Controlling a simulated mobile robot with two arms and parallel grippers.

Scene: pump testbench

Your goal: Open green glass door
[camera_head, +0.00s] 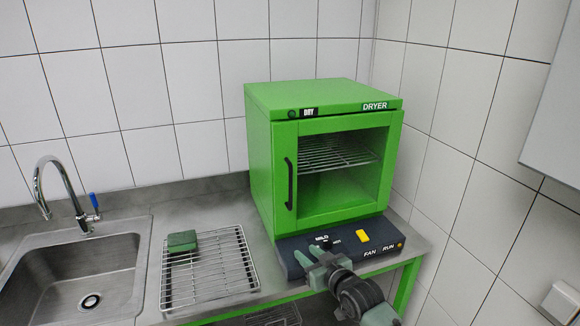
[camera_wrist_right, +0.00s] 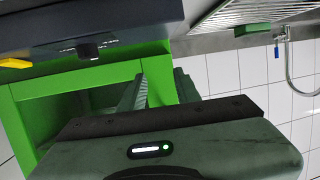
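The green dryer (camera_head: 262,150) stands on the steel counter against the back wall. Its glass door (camera_head: 345,165) faces front and looks shut, with a wire shelf showing through the pane. A black vertical handle (camera_head: 289,184) is on the door's left side. My right gripper (camera_head: 312,262) is in front of the dark control base, low and right of the handle, apart from it. In the right wrist view its two fingers (camera_wrist_right: 160,90) stand apart with nothing between them. The handle does not show in that view. My left gripper is not in view.
The control base (camera_head: 380,240) under the dryer carries a knob and a yellow switch (camera_head: 362,236). A wire rack (camera_head: 215,275) with a green sponge (camera_head: 182,241) lies left of the dryer, beside a sink (camera_head: 75,275) with a faucet (camera_head: 62,180). Tiled wall closes off the right.

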